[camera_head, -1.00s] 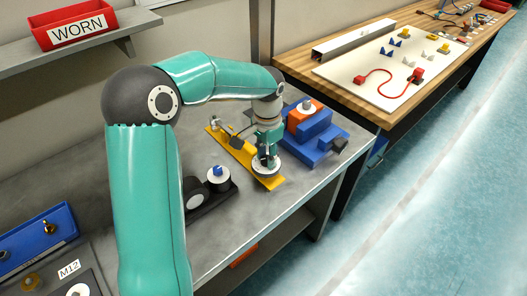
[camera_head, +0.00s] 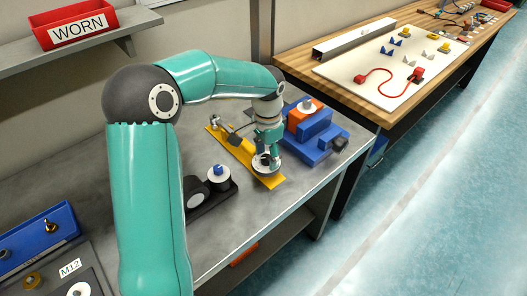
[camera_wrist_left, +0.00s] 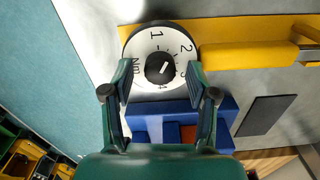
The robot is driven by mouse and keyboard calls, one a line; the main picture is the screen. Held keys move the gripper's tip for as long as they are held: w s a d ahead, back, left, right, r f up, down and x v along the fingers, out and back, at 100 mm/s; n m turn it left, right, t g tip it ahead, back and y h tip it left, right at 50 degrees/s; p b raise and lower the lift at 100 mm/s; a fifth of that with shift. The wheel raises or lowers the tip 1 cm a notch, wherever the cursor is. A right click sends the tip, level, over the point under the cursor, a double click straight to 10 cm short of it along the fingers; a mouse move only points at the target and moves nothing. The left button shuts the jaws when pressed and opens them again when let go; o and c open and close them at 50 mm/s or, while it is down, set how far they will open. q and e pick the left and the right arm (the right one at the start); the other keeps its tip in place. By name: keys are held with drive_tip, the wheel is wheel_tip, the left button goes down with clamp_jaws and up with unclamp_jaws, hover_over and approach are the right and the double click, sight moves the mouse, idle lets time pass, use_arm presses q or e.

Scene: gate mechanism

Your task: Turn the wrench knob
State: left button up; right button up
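The wrench knob (camera_wrist_left: 160,68) is a small black knob with a white pointer mark, in the middle of a white dial (camera_wrist_left: 145,43) printed with numbers and "Nm". The dial sits at the end of a yellow wrench body (camera_wrist_left: 250,55), which lies on the grey bench in the head view (camera_head: 234,146). My left gripper (camera_wrist_left: 160,75) is open, its fingertips on either side of the knob and apart from it. In the head view my left gripper (camera_head: 266,160) points down over the dial and partly hides it. My right gripper is in neither view.
A blue fixture with an orange block (camera_head: 311,125) stands close to the right of the wrench. A black stand with a blue-topped white dial (camera_head: 218,176) is to the left. The bench's front edge (camera_head: 270,232) is near. A blue tray (camera_head: 35,238) sits lower left.

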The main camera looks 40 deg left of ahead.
sight(267, 157)
use_arm(q)
wheel_tip(267, 157, up, 12)
idle(0.6)
idle(0.5)
